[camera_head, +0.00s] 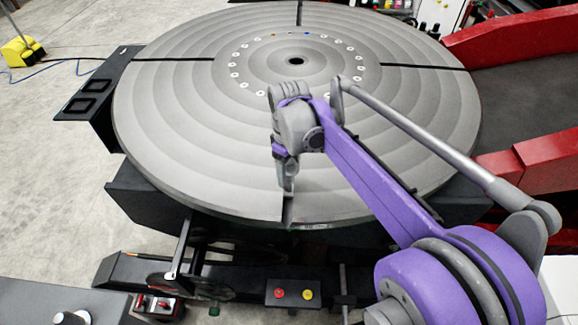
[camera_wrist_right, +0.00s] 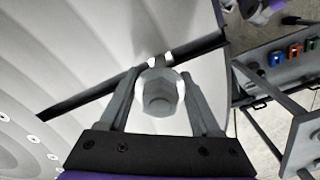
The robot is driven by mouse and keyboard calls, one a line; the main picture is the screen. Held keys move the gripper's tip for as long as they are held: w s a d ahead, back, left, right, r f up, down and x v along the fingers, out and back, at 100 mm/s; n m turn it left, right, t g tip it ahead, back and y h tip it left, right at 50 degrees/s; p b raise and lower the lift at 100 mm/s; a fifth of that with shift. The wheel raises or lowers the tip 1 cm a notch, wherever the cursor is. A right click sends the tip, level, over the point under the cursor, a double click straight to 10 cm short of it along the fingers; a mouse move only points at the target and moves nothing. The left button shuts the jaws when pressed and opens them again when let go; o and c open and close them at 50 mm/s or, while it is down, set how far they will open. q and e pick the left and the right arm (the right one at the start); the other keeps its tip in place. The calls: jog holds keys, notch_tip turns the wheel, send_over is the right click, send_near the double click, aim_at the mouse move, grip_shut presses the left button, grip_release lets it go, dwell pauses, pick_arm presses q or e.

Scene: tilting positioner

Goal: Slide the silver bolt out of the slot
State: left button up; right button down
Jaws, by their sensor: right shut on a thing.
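The round grey table (camera_head: 170,135) has narrow dark radial slots. The front slot (camera_head: 289,208) runs out to the rim nearest me; it also shows as a dark diagonal line in the right wrist view (camera_wrist_right: 75,101). The silver bolt (camera_wrist_right: 160,95), with a hexagonal head, is at this slot, a short way in from the rim. My right gripper (camera_head: 287,186) reaches down to the table by the slot. In the head view I cannot make out the bolt. My left gripper is not in view.
A control box with a red and a yellow button (camera_head: 293,293) sits below the front rim. Red beams (camera_head: 515,30) stand at the right. A black bracket (camera_head: 92,88) juts out at the left. The table top around the gripper is clear.

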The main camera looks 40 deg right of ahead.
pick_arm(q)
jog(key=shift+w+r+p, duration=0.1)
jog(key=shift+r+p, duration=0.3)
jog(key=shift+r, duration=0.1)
pick_arm(e)
jog(key=shift+s+a, duration=1.1)
jog(key=shift+s, duration=0.2)
jog(key=shift+s+a, duration=1.05)
jog(key=shift+s, duration=0.2)
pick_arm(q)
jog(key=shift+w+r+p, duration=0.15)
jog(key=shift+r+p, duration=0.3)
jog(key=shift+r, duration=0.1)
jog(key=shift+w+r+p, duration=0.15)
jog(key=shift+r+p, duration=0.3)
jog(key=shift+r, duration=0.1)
pick_arm(e)
jog(key=s+a, duration=0.4)
jog(key=s, duration=0.1)
jog(key=shift+s+a, duration=0.35)
jog(key=shift+a, duration=0.05)
pick_arm(q)
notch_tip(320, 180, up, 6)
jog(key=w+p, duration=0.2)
jog(key=p, duration=0.2)
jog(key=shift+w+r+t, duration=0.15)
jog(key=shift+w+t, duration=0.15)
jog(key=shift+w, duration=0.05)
pick_arm(e)
notch_tip(320, 180, up, 7)
